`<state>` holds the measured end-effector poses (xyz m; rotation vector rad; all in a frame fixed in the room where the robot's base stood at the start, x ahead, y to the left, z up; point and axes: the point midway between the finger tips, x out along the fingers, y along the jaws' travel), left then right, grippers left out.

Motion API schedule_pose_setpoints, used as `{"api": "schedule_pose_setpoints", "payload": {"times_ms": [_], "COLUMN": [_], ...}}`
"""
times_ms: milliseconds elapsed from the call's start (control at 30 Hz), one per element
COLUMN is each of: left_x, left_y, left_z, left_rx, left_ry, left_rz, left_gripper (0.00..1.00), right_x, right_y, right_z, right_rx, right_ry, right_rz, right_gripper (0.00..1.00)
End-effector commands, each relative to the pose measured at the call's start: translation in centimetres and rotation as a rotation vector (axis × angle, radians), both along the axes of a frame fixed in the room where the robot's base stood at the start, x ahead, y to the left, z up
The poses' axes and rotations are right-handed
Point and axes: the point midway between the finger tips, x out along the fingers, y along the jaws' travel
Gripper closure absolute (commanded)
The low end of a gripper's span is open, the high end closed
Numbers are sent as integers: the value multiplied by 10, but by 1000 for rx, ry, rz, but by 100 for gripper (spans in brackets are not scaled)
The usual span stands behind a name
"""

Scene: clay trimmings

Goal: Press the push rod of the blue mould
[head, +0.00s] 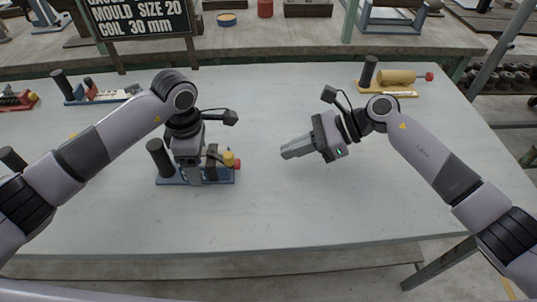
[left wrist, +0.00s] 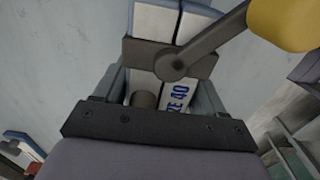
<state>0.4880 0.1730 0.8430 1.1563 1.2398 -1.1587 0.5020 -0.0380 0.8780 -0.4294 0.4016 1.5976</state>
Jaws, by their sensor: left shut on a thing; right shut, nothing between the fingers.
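A mould with a blue base (head: 170,181) lies in front of my left arm. It has a dark upright cylinder (head: 160,157), a yellow knob (head: 229,158) and a red end piece (head: 237,164) at its right. My left gripper (head: 195,176) points down over its middle and is shut on its body. In the left wrist view, the fingers flank a pale body with blue lettering ending "ZE 40" (left wrist: 177,98); a grey lever (left wrist: 205,45) carries the yellow knob (left wrist: 285,22). My right gripper (head: 284,154) is shut and empty, right of the mould and apart from it.
Another blue-based mould (head: 100,96) stands at the back left, a red one (head: 14,101) at the far left. A yellow-based mould (head: 390,91) stands at the back right. A sign (head: 138,18) reads "MOULD SIZE 20 COIL 30 mm". The middle of the pale table (head: 330,205) is clear.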

Motion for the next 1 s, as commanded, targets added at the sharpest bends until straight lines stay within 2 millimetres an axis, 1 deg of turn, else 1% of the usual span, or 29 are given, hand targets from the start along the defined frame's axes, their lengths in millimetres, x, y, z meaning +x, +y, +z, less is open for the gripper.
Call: {"api": "schedule_pose_setpoints", "payload": {"times_ms": [33, 100, 200, 300, 733, 767, 800, 833, 1000], "left_x": [0, 0, 1, 1, 1, 1, 1, 1, 0], "left_y": [0, 0, 1, 1, 1, 1, 1, 1, 1], "left_z": [1, 1, 1, 1, 1, 1, 1, 1, 0], "left_rx": [0, 0, 0, 1, 1, 1, 1, 1, 2], "left_ry": [-2, -1, -1, -1, -1, -1, -1, -1, -1], "left_rz": [1, 1, 1, 1, 2, 2, 2, 2, 1], "left_gripper": [84, 84, 84, 84, 84, 20, 7, 0, 0], "right_x": [2, 2, 3, 3, 3, 3, 3, 3, 3], "right_y": [-10, -19, -30, -35, -37, -37, -36, -36, -36], "right_z": [5, 12, 17, 20, 22, 22, 22, 22, 21], "right_rx": [-3, -1, -2, 0, 0, 0, 0, 0, 0], "right_ry": [-3, -2, -1, -1, -1, -1, -1, -1, -1], "right_rz": [-2, -2, -2, -1, -1, -1, -1, -1, -1], "right_gripper": [100, 100, 100, 100, 100, 100, 100, 100, 100]}}
